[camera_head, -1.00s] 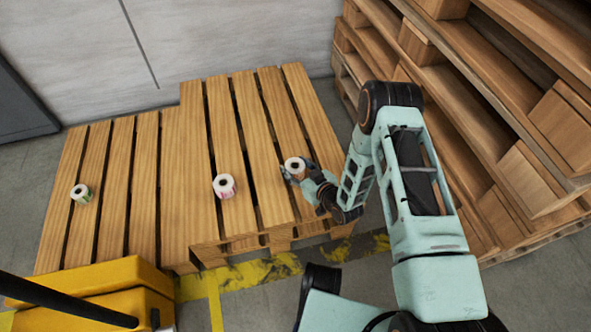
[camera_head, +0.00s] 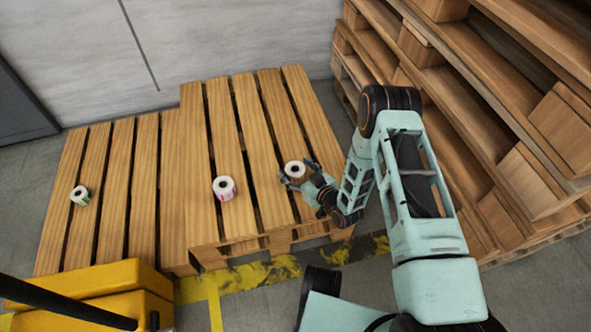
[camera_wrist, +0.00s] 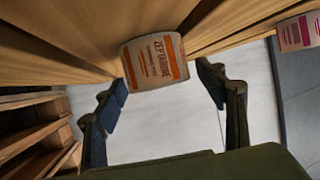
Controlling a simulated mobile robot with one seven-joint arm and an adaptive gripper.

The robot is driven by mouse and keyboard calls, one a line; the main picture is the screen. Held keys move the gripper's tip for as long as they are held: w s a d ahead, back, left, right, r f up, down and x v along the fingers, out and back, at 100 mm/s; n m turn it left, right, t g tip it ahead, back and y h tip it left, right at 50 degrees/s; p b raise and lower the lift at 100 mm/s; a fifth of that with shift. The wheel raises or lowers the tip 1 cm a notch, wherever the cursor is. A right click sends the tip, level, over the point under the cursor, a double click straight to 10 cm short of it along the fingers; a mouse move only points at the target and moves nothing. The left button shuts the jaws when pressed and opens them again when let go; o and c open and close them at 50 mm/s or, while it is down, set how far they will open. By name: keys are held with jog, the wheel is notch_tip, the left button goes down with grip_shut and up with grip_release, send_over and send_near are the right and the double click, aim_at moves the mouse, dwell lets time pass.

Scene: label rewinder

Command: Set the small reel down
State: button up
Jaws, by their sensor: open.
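A small reel with an orange-striped label (camera_head: 295,171) stands upright on the right part of the wooden pallet. It also shows in the wrist view (camera_wrist: 155,62), just beyond the fingertips, with its label facing me. My gripper (camera_head: 299,178) is open at this reel, one finger on either side. In the wrist view, a gap shows between each finger of my gripper (camera_wrist: 163,82) and the reel, so it appears free of them. The reel's underside is hidden.
A pink-labelled reel (camera_head: 224,188) stands to the left on the same pallet (camera_head: 243,120); a green-labelled reel (camera_head: 82,195) sits far left on the lower slats. Stacked pallets (camera_head: 480,100) rise close on the right. A yellow machine (camera_head: 95,290) is at front left.

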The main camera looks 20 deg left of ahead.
jog(key=p+v, duration=0.4)
jog(key=v, duration=0.7)
jog(key=shift+s+d+r, duration=0.15)
jog(key=shift+s+d, duration=0.1)
